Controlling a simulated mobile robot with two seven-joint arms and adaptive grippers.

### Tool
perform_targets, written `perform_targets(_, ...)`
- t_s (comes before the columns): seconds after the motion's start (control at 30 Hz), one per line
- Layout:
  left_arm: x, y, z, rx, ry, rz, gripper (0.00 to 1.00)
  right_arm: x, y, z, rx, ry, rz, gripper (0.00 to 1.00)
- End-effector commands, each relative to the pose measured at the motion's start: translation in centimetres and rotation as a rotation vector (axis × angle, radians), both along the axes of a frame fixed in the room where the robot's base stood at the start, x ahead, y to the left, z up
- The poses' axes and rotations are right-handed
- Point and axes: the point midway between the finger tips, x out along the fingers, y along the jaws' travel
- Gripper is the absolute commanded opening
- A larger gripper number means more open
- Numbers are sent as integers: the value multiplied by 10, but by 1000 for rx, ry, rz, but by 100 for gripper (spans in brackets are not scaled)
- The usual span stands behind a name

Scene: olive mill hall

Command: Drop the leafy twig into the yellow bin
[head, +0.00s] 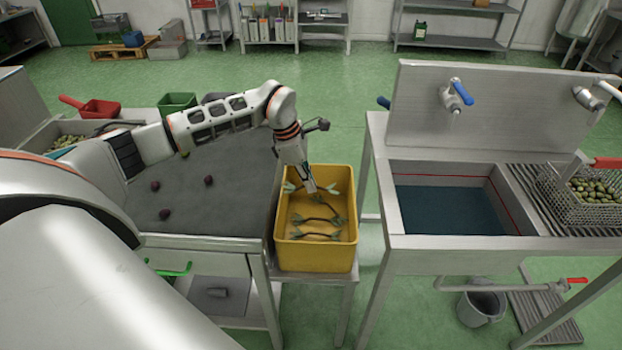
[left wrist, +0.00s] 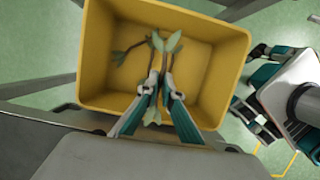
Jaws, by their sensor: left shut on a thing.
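The yellow bin (head: 345,258) stands on a low stand between the grey table and the sink; it fills the middle of the left wrist view (left wrist: 225,65). My left gripper (head: 312,190) reaches down over the bin's opening. Its fingers (left wrist: 160,88) are shut on a leafy twig (left wrist: 169,43), whose pale green leaves stick out on both sides of the fingers. In the head view, the leaves of this twig (head: 334,188) show beside the fingertips. Other twigs (head: 316,236) lie on the bin floor. My right gripper (left wrist: 258,95) shows only in the left wrist view, beside the bin.
The grey table (head: 225,215) left of the bin holds a few dark olives (head: 208,181). A steel sink (head: 450,210) with a tap stands to the right, with a wire basket of olives (head: 592,195) on its drainboard. A grey bucket (head: 482,308) is below.

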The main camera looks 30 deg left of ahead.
Motion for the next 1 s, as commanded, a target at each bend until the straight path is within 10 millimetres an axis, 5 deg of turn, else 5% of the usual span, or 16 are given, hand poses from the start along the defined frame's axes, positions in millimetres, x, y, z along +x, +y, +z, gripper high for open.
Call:
perform_targets(0.13, -1, 0, -20, 0, 5, -1, 0, 1, -3, -8, -13, -1, 1, 52)
perform_targets(0.47, 0, 0, -20, 0, 0, -2, 0, 14, -7, 3, -19, -32, -2, 52)
perform_targets(0.57, 0, 0, -20, 0, 0, -2, 24, 15, -7, 3, -20, -33, -2, 52)
perform_targets(1.0, 0, 2, -15, 1, -2, -1, 25, 7, -5, -3, -19, -17, 5, 52)
